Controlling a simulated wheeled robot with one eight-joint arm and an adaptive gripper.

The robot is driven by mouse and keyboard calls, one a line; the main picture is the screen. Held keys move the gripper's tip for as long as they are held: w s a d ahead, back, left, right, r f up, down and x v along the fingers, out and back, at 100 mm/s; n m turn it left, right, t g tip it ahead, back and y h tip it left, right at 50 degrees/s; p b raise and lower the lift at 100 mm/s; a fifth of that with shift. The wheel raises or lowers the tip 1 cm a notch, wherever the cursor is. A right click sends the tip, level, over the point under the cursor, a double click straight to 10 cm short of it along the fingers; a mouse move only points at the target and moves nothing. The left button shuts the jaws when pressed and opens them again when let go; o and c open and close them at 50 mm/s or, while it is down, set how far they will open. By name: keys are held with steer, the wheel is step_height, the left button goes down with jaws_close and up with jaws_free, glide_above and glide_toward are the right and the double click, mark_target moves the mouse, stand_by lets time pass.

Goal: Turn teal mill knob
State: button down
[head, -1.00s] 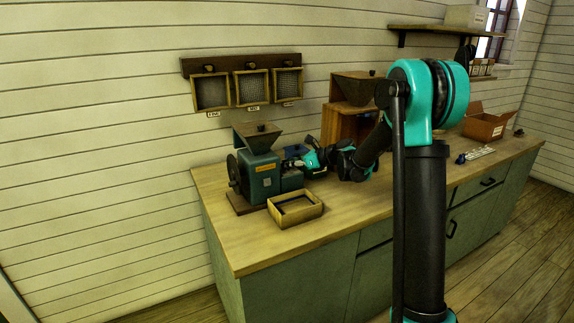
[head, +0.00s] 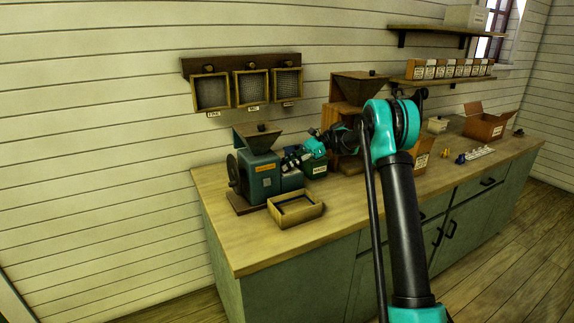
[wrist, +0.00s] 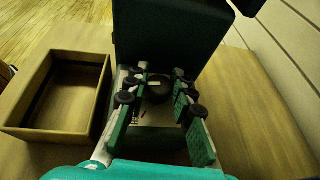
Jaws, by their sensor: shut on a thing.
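The teal mill (head: 262,177) stands on the left part of the bench, with a hopper on top and a crank wheel on its left side. In the wrist view its dark body (wrist: 165,35) fills the top middle. A round dark knob (wrist: 158,90) with a pale mark sits on the mill's pale lower front. My gripper (head: 291,160) is at the mill's right side. In the wrist view my gripper (wrist: 160,80) has its green-padded fingers on either side of the knob, shut on it. The exact contact is too dark to see.
An open wooden tray (head: 296,208) stands in front of the mill; it is left of my fingers in the wrist view (wrist: 50,130). A green box (head: 316,168) and a brown wooden mill (head: 350,95) stand to the right. Framed sieves (head: 250,88) hang behind. The bench front is clear.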

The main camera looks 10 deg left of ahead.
steer(key=shift+n+g+h, duration=0.4)
steer(key=shift+n+g, duration=0.2)
steer(key=c, duration=1.3)
jaws_free()
steer(key=shift+o, duration=0.2)
steer(key=shift+r, duration=0.1)
step_height(320, 180, up, 10)
steer(key=shift+f, duration=0.1)
